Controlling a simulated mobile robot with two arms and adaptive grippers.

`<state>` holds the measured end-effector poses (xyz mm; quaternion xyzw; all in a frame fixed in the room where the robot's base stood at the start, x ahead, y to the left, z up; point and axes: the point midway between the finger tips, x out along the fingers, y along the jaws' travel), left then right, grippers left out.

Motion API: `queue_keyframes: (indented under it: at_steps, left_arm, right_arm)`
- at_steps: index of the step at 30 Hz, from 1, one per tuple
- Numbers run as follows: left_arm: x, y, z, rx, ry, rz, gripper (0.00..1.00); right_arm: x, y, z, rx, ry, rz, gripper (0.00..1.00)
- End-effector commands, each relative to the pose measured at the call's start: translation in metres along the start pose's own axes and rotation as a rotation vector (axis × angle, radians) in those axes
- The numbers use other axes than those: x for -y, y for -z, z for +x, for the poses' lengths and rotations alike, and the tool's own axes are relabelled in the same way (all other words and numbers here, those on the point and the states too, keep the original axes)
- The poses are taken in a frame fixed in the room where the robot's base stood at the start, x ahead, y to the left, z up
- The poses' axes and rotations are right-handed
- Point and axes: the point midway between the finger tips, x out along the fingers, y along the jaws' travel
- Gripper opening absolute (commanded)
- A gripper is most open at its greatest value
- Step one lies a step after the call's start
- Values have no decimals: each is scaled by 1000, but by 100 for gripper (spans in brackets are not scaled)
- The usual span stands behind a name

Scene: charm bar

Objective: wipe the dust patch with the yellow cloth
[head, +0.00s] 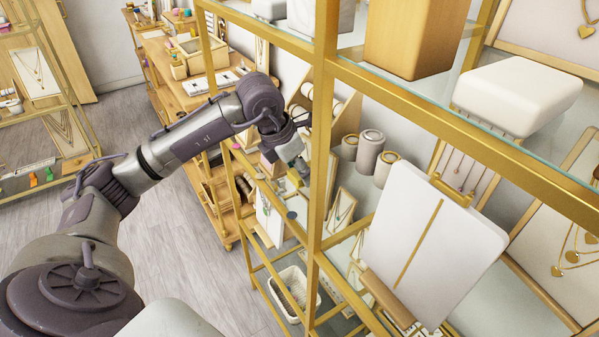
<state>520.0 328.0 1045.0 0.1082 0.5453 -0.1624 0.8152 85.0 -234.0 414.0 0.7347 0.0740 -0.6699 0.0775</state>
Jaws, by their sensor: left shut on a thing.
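My left gripper (296,167) reaches in from the left to the gold-framed shelf unit, beside its front upright. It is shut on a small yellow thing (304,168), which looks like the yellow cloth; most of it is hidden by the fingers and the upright. I cannot make out a dust patch for certain; the glass shelf near the gripper is partly hidden by the frame and my arm. My right gripper is not in view.
The gold upright (322,130) stands close to my left gripper. Grey and gold cylinders (371,150), a white necklace board (440,245) and a white block (517,95) are on the shelves. A white basket (293,290) sits low. Open floor (180,245) lies left.

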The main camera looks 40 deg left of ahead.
Motion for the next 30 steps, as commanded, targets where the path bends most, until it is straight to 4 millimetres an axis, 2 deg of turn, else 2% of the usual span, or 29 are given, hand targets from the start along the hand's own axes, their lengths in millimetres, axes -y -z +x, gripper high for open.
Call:
queue_keyframes:
  at_steps: [1,6,17,27,30]
  left_arm:
    - [0,-4,-9,1,-1,0,23]
    - [0,-8,-21,-1,-1,0,23]
    - [0,-9,-22,0,-1,0,23]
    - [0,-20,-48,1,-1,0,23]
    - [0,-20,-50,0,0,0,23]
  right_arm:
    - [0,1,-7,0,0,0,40]
    - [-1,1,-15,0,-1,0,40]
    - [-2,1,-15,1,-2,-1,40]
    - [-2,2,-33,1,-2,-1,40]
    - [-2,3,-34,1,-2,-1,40]
